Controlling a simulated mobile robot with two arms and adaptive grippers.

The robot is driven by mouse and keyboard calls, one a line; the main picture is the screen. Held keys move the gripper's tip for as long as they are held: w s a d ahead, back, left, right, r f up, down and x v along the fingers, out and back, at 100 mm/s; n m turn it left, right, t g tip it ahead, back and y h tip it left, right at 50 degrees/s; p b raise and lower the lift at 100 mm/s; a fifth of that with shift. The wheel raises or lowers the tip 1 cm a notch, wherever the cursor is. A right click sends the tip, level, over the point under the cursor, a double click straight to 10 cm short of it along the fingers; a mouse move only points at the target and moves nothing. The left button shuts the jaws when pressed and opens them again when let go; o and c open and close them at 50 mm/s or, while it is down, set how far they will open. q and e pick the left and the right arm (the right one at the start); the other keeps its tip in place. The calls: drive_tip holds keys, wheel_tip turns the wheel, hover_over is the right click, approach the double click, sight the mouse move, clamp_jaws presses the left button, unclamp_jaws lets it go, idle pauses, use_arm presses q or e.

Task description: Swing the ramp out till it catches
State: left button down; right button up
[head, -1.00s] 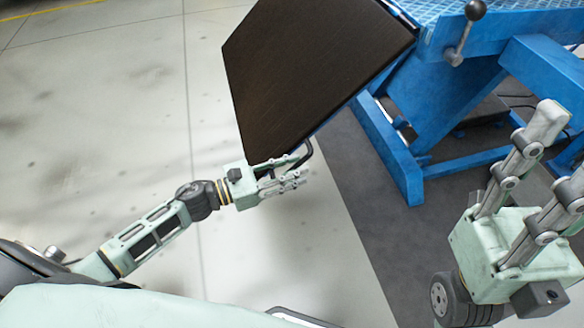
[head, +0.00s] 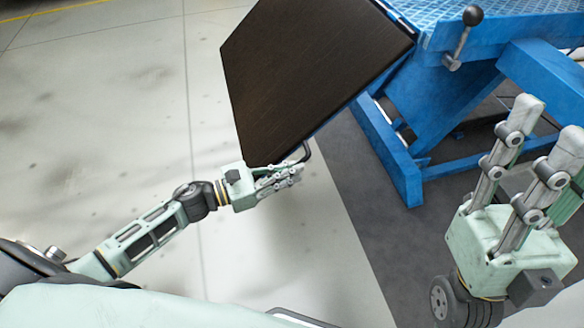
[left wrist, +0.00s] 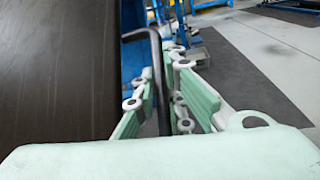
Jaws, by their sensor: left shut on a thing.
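The ramp (head: 310,75) is a dark brown flat panel at the end of the blue lift table (head: 500,35), sticking out to the left and tilted. A bent black bar handle (head: 307,150) is at its near lower edge. It also shows in the left wrist view (left wrist: 158,60), beside the ramp's dark face (left wrist: 60,70). My left gripper (head: 294,173) is shut on the handle, with the bar between its fingers. My right gripper (head: 550,125) is open and empty at the lower right, apart from the lift. Any catch for the ramp is hidden.
A lever with a black ball knob (head: 473,15) sticks out from the lift's near side. Blue legs and base bars (head: 400,170) stand on a dark floor mat (head: 370,220). The pale floor (head: 100,130) left of the ramp is clear.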

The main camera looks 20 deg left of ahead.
use_arm(q)
drive_tip(key=shift+g+y, duration=0.4)
drive_tip(key=r+p, duration=0.1)
drive_tip(key=s+a+r+p, duration=0.1)
drive_tip(key=p, duration=0.1)
drive_tip(key=a+r+p, duration=0.1)
drive_tip(key=shift+s+a+r+p, duration=0.25)
drive_tip(key=shift+r+p, duration=0.15)
drive_tip(key=shift+a, duration=0.1)
drive_tip(key=c, duration=1.8)
unclamp_jaws()
drive_tip(key=shift+s, duration=0.15)
use_arm(e)
drive_tip(key=w+a+f+g+h, duration=0.1)
drive_tip(key=w+f+g+h, duration=0.1)
drive_tip(key=w+g, duration=0.3)
drive_tip(key=shift+w+a+m+h, duration=0.3)
drive_tip(key=shift+w+a+h, duration=0.1)
drive_tip(key=shift+w, duration=1.1)
drive_tip(key=shift+f, duration=0.1)
use_arm(q)
drive_tip(key=v, duration=1.2)
